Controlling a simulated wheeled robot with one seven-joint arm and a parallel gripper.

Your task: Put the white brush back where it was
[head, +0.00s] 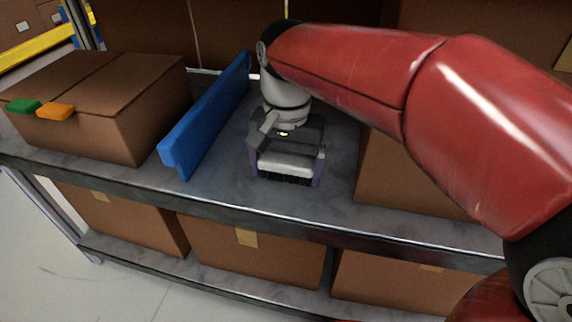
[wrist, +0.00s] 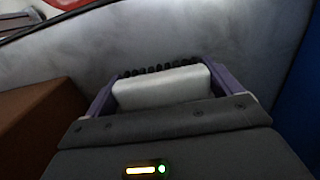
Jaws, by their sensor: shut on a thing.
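The white brush (head: 287,164), a white block with a row of dark bristles along its lower front edge, is between the two fingers of my gripper (head: 288,171). My gripper is shut on it, with one purple-lined finger at each end. In the head view they are over the grey shelf, right of the blue divider. The wrist view shows the brush (wrist: 162,88) between the purple fingers (wrist: 164,97), bristles pointing away from the camera. I cannot tell whether the bristles touch the shelf.
The blue divider (head: 208,116) stands upright left of my gripper. A cardboard box (head: 125,110) with green (head: 22,106) and orange (head: 56,111) pieces on it is farther left. Another box (head: 400,175) is close on the right. The shelf (head: 225,190) is bare in front.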

